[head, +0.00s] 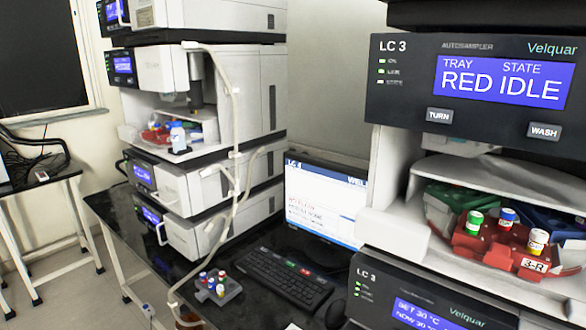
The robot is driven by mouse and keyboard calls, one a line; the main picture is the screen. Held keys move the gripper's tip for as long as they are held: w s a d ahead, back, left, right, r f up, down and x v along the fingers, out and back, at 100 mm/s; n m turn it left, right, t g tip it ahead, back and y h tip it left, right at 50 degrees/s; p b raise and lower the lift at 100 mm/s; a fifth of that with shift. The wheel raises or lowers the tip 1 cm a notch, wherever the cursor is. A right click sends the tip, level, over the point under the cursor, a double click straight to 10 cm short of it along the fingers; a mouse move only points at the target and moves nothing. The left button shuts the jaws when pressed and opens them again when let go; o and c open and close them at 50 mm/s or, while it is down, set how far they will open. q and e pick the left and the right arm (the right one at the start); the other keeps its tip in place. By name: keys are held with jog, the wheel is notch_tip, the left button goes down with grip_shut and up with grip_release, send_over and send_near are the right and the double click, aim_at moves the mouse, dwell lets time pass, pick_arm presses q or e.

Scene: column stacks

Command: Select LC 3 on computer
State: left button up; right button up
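The computer monitor (325,212) stands on the black bench between two instrument stacks. Its blue header starts with "LC", and the page below shows red and dark lines of text too small to read. Its right side is hidden behind the right stack. A black keyboard (280,285) with a few coloured keys lies in front of it. A dark mouse (336,313) is at the keyboard's right, partly cut off. The right stack's autosampler panel (475,88) is labelled LC 3 and reads "TRAY RED, STATE IDLE". Neither of my grippers is in view.
The LC 3 stack holds a red tray (492,252) with several vials; a green tray sits behind. A small grey vial rack (218,291) stands left of the keyboard. Another stack (195,110) with pale tubing stands at the left. A side table (40,178) is far left.

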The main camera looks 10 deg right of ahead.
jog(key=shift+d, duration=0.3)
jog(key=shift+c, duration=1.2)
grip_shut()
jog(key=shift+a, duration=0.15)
